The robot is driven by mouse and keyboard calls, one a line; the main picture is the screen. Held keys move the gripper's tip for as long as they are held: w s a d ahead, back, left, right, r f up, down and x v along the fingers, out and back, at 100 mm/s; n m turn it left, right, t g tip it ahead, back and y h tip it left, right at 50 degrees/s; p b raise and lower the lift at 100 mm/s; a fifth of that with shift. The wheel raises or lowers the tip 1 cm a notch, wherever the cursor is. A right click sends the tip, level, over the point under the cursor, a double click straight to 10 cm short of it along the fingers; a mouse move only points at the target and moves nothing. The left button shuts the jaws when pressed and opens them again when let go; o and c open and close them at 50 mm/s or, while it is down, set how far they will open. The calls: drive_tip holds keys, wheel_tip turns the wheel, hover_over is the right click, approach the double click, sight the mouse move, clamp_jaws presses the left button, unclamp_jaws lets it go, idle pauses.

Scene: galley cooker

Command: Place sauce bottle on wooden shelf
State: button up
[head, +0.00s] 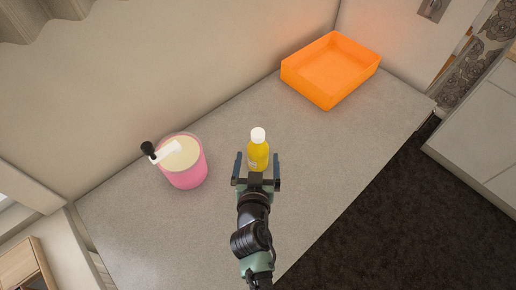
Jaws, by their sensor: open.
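The sauce bottle (258,153) is yellow with a white cap and stands on the grey counter (330,150). My gripper (258,160) is open. Its two fingers lie to the left and right of the bottle's lower part in the head view. I cannot tell whether either finger touches it. The bottle's base is partly hidden by the gripper. I cannot make out a wooden shelf for certain; a light wooden piece of furniture (22,268) shows at the lower left edge.
A pink container (187,177) with a pale top and a black-and-white item on it stands left of the bottle. An orange tray (318,87) sits at the back right. The counter between them is clear. The counter's right edge drops to a dark floor (400,210).

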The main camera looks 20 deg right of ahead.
sight(257, 160)
drive_tip(key=shift+x, duration=1.8)
clamp_jaws()
